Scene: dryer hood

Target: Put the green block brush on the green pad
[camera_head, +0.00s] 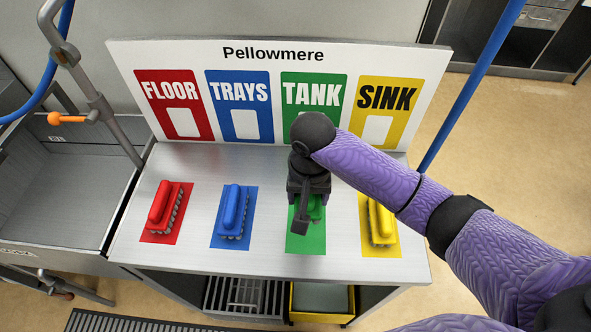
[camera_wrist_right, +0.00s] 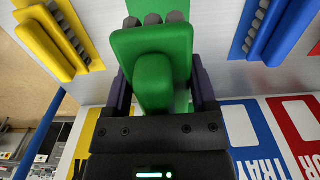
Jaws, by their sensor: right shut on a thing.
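The green block brush (camera_wrist_right: 152,62) is between the fingers of my right gripper (camera_wrist_right: 160,92), which is shut on it, in the right wrist view. Grey bristles show at its far edge. In the head view my right gripper (camera_head: 304,212) is over the green pad (camera_head: 305,241), and only a small green part of the brush (camera_head: 316,207) shows beside it. The pad's front part is bare. I cannot tell whether the brush touches the pad. My left gripper is not in view.
The red brush (camera_head: 160,203), blue brush (camera_head: 231,207) and yellow brush (camera_head: 381,222) lie on pads of their own colours along the steel table (camera_head: 190,258). A labelled backboard (camera_head: 395,60) stands behind. A sink (camera_head: 60,195) is at left.

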